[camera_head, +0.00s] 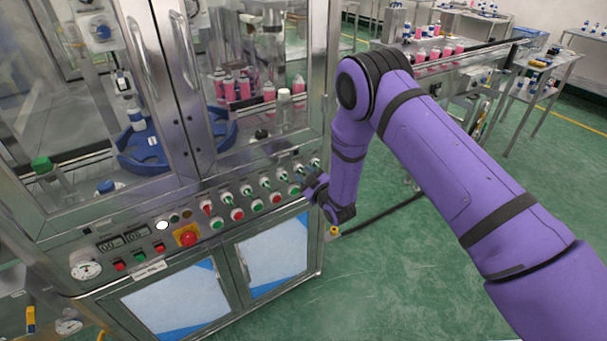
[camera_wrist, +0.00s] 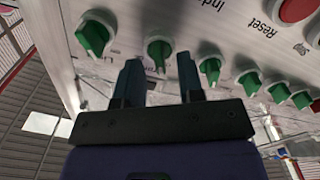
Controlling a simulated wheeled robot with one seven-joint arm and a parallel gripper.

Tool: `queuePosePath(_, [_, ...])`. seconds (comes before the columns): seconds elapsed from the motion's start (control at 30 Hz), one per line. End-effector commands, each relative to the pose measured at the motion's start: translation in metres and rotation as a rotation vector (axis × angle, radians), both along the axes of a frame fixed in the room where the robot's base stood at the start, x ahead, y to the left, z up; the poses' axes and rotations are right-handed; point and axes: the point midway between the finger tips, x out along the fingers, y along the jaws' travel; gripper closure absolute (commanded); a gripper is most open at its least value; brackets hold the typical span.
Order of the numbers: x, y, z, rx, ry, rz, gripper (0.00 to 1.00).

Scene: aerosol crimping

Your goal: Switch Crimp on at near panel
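The near panel (camera_head: 222,214) on the front of the steel machine carries a row of green-handled switches with lit buttons below. In the wrist view several green knobs (camera_wrist: 94,36) on white round bases show, with "Reset" lettering upside down. My gripper (camera_head: 313,186) is at the panel's right end. In the wrist view, my gripper (camera_wrist: 158,63) is open, its two dark fingers either side of one green knob (camera_wrist: 159,51), with gaps visible. I cannot tell whether the fingertips reach alongside the knob. The label by this knob is mostly hidden, so I cannot read which switch it is.
A red emergency button (camera_head: 187,236) and a pressure gauge (camera_head: 86,269) are at the panel's left. Glass doors with metal handles (camera_head: 140,50) stand above the panel. A conveyor with pink cans (camera_head: 436,52) runs behind my arm. The green floor right of the machine is mostly clear.

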Motion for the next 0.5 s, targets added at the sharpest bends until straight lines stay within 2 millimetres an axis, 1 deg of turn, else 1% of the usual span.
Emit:
queuePosePath(0.1, [0.0074,0.0053,0.0003,0.000,-0.001,0.001,0.65])
queuePosePath(0.2, [0.0103,0.0072,0.0005,0.000,-0.001,0.001,0.65])
queuePosePath(0.47, [0.0109,0.0075,0.0004,0.000,0.000,0.000,0.65])
queuePosePath(0.5, [0.0108,0.0074,0.0004,0.000,0.000,0.000,0.74])
